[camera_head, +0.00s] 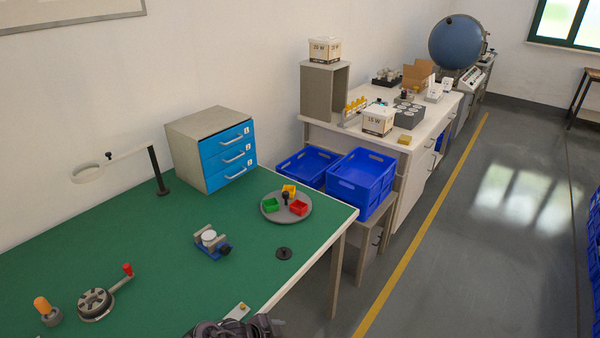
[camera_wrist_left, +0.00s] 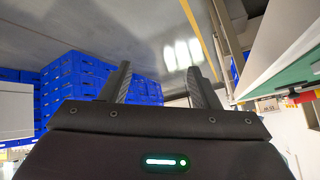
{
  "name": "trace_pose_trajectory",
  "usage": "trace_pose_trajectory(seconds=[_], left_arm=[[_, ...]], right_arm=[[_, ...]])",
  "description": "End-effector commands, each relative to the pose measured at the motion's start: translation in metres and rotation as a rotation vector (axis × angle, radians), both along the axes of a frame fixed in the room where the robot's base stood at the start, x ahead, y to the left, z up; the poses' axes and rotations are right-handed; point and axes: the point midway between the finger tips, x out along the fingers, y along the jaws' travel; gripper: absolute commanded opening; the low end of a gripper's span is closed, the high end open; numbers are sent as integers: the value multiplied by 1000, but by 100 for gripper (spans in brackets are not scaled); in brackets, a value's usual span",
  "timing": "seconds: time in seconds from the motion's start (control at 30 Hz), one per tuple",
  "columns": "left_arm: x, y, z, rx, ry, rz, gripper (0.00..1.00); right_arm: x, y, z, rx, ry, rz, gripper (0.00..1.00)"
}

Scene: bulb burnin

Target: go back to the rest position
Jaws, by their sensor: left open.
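My left gripper (camera_wrist_left: 165,85) shows in the left wrist view. Its two dark fingers are apart with nothing between them, and the grey floor lies beyond them. The green worktable (camera_head: 130,215) fills the left of the head view, and a strip of green top edged in white (camera_wrist_left: 292,80) shows at the right of the wrist view. A dark part of my own body (camera_head: 235,328) shows at the bottom edge of the head view, by the table's front edge. I cannot tell which arm it belongs to. My right gripper is not recognisable in either view.
On the green table stand a blue drawer cabinet (camera_head: 212,150), a round tray (camera_head: 268,214) with coloured bins, a small fixture (camera_head: 211,242) and a crank device (camera_head: 97,304). Stacked blue crates (camera_wrist_left: 88,80) show in the wrist view.

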Motion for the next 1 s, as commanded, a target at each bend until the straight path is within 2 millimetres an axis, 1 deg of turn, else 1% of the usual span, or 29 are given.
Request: trace_pose_trajectory(seconds=[0.03,0.07,0.1,0.17,0.2,0.27,0.3,0.37,0.4,0.47,0.5,0.57,0.6,0.67,0.7,0.8,0.9,1.0], left_arm=[[-23,13,-46,-21,63,107,56],[-32,21,-64,-26,87,164,56],[-47,32,-88,-30,122,234,56],[-71,49,-121,-27,173,333,56],[-89,61,-142,-22,206,394,56],[-120,77,-172,-8,257,481,56],[-142,88,-191,4,290,536,56],[-178,103,-216,26,340,612,56],[-202,114,-232,43,372,662,56],[-241,127,-253,71,421,732,56],[-267,136,-265,91,453,776,56],[-306,148,-281,121,499,835,56],[-330,155,-289,143,527,870,56],[-363,163,-299,171,562,916,56],[-382,168,-303,188,582,941,56],[-418,177,-310,222,620,986,56],[-437,181,-313,240,640,1009,56],[-442,182,-314,246,646,1017,56]], right_arm=[[1,-1,-9,-1,-1,0,36],[1,-1,-11,-2,-1,0,36],[2,-1,-14,-2,-2,1,36],[2,-2,-18,-2,-2,1,36],[2,-2,-20,-2,-2,1,36],[2,-2,-23,-2,-2,1,36],[2,-2,-25,-2,-2,1,36],[2,-2,-28,-2,-2,1,36],[2,-2,-30,-2,-2,1,36],[2,-2,-33,-2,-2,1,36],[2,-2,-35,-2,-2,1,36],[3,-2,-38,-1,-3,1,36],[3,-1,-39,-1,-3,1,36],[3,-1,-41,-1,-3,1,36],[3,-1,-42,-1,-3,1,36],[3,-1,-43,-1,-3,1,36],[3,-1,-44,-1,-4,1,36],[3,-1,-44,-1,-4,0,36]])
